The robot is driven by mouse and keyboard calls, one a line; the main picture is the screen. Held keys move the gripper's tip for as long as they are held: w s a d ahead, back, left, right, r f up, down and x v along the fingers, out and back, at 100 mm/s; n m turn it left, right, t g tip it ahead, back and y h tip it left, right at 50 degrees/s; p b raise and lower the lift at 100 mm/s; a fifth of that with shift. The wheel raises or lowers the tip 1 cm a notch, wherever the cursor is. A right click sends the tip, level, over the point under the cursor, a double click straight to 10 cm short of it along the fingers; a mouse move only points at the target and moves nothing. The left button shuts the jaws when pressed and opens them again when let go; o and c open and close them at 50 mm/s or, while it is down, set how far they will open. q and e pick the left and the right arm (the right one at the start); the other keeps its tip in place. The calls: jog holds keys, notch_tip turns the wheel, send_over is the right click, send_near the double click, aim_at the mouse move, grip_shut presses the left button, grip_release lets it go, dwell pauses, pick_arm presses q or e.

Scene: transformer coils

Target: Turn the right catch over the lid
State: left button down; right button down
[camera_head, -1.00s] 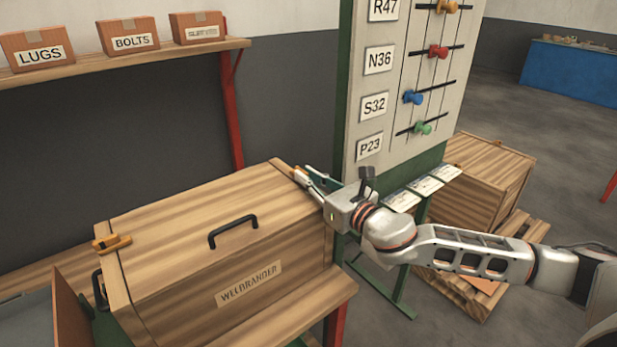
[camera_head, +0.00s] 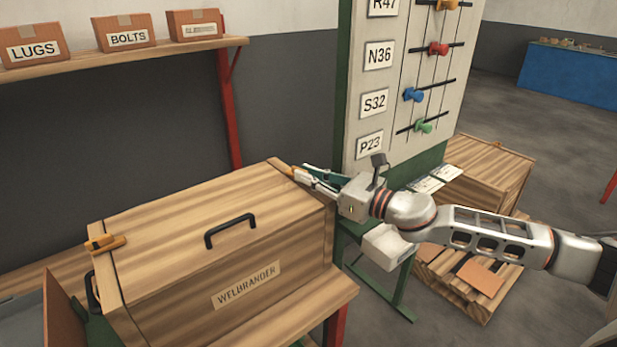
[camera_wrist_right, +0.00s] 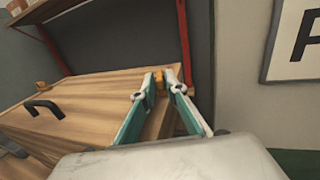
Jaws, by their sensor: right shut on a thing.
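The wooden box marked WELBRANDER (camera_head: 250,287) stands on a wooden bench with its lid (camera_head: 200,205) down. My right gripper (camera_head: 298,173) is at the lid's far right corner, shut on the orange right catch (camera_wrist_right: 158,77). In the right wrist view the catch shows between the tips of the two green-and-white fingers (camera_wrist_right: 165,88). The fingers hide most of the catch in the head view, so I cannot tell exactly how it lies against the lid. The orange left catch (camera_head: 106,243) sits at the lid's left end. My left gripper is not in view.
A black handle (camera_head: 231,230) stands up on the lid. The board with pegs (camera_head: 400,120) rises close beside my right gripper. A shelf (camera_head: 130,62) with labelled cartons is behind the box. A wooden crate (camera_head: 490,170) is on the right.

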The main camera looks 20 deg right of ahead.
jog(key=c, duration=2.2)
grip_release()
jog(key=shift+o, duration=0.2)
jog(key=shift+s+d, duration=0.1)
jog(key=v, duration=1.1)
jog(key=shift+s+d, duration=0.2)
jog(key=shift+s, duration=0.1)
